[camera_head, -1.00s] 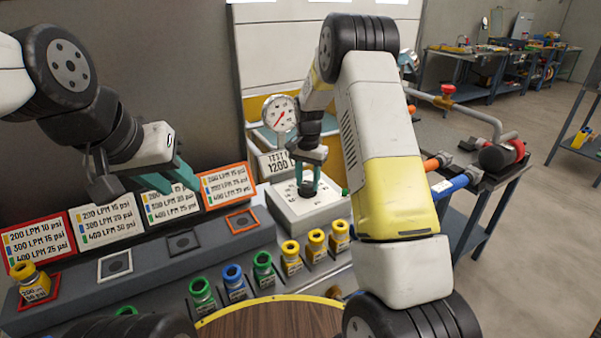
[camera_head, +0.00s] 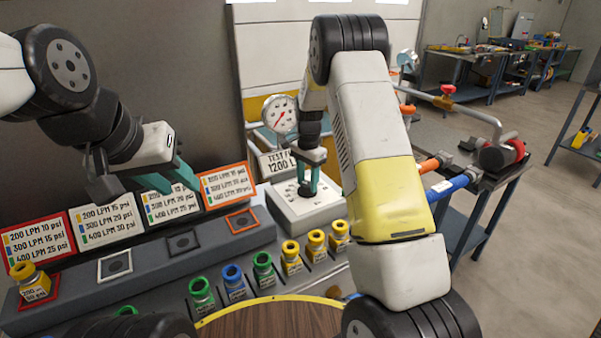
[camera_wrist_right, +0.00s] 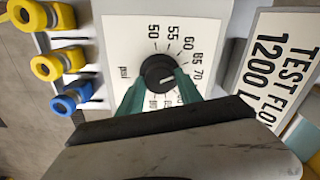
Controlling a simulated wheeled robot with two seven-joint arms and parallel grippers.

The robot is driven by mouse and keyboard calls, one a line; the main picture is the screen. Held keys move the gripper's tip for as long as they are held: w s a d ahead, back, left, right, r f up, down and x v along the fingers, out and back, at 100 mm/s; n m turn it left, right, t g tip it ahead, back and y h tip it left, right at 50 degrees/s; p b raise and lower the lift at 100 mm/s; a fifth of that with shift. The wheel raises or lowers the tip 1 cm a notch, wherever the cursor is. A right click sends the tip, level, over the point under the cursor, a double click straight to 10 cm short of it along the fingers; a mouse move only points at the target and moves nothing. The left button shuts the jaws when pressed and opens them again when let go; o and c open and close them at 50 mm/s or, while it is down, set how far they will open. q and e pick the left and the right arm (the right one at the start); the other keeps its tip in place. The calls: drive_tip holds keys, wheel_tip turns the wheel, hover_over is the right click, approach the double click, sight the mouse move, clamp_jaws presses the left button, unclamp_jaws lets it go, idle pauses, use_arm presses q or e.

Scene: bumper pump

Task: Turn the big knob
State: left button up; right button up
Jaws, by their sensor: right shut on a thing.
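The big knob (camera_wrist_right: 158,72) is black and round and sits on a white dial plate (camera_wrist_right: 130,35) printed with psi numbers. Its white pointer line faces right in the right wrist view. In the head view the knob (camera_head: 306,191) is partly hidden by my right gripper (camera_head: 308,186), which reaches down onto it. The teal fingers of my right gripper (camera_wrist_right: 160,84) are shut on the knob, one on each side. My left gripper (camera_head: 170,180) is open and empty, above the grey ledge at the left, away from the knob.
A round gauge (camera_head: 281,114) with a red needle and a test flow sign (camera_head: 273,162) stand behind the dial. Several yellow, blue and green capped bottles (camera_head: 263,268) stand in front. Label cards (camera_head: 228,186) line the ledge. A pipe bench (camera_head: 470,165) is at the right.

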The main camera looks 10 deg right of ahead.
sight(308, 184)
drive_tip(key=o, duration=1.3)
drive_tip(key=shift+o, duration=0.2)
drive_tip(key=shift+r, duration=3.95)
drive_tip(key=shift+r, duration=0.1)
